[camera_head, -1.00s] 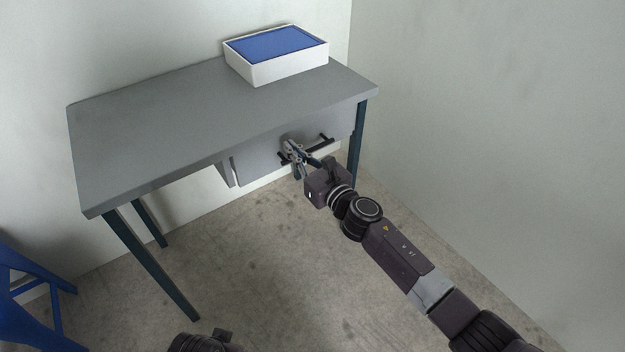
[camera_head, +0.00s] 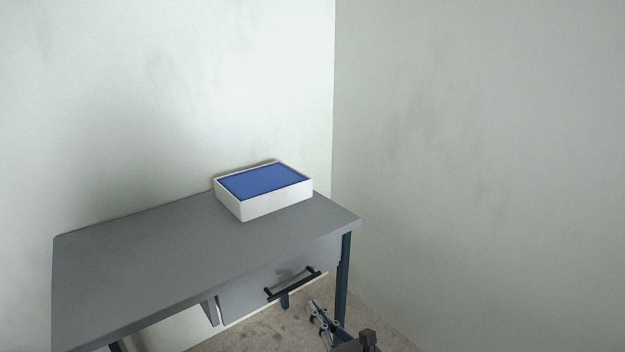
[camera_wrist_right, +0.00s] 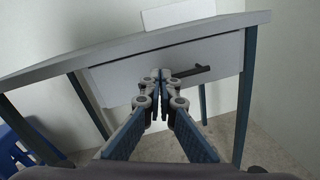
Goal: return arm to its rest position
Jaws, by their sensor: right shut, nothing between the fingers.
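My right gripper (camera_head: 322,322) is low in the head view, in front of and below the desk drawer (camera_head: 285,280), apart from its black handle (camera_head: 293,284). In the right wrist view my right gripper (camera_wrist_right: 164,76) is shut with nothing in it. Its fingertips overlap the drawer front (camera_wrist_right: 120,75) and hide part of the handle (camera_wrist_right: 190,73) there. The drawer looks shut or nearly so. My left gripper is not in view.
A grey desk (camera_head: 140,270) with dark blue legs stands against the wall. A white box (camera_head: 275,204) with a blue top sits on it. A blue chair (camera_wrist_right: 20,150) is at the left of the wrist view. A bare wall (camera_head: 480,160) is on the right.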

